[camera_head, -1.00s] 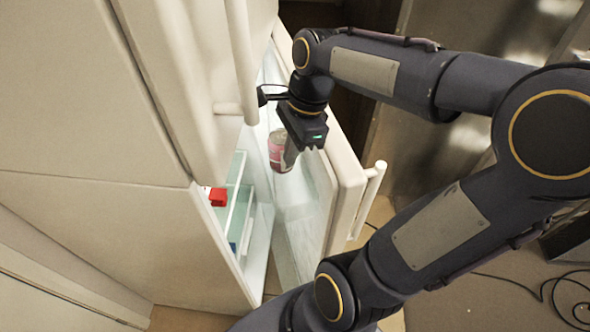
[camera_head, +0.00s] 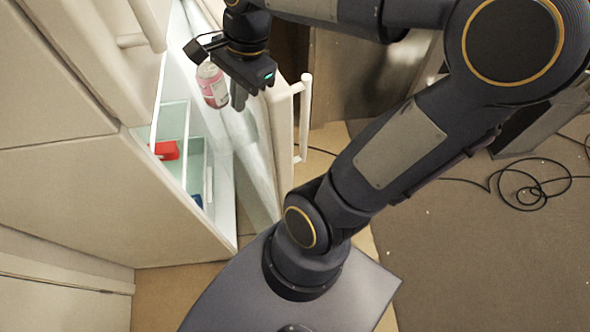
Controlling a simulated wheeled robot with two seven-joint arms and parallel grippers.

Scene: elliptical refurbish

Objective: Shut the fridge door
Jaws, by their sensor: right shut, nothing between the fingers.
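The cream fridge (camera_head: 75,185) stands at the left. Its lower door (camera_head: 278,122) is ajar, swung out to the right, with a white bar handle (camera_head: 304,115) on its outer face. A pink bottle or can (camera_head: 212,85) sits at the inner side of the door. My right gripper (camera_head: 238,100) is shut and empty, pointing down at the door's inner side, just right of the pink item. I cannot tell whether it touches the door. My left gripper is not in view.
Inside the fridge are glass shelves (camera_head: 172,122) and a red item (camera_head: 166,150). A black cable (camera_head: 530,190) lies on the floor at the right. Floor right of the door is open. Another door handle (camera_head: 147,25) is above.

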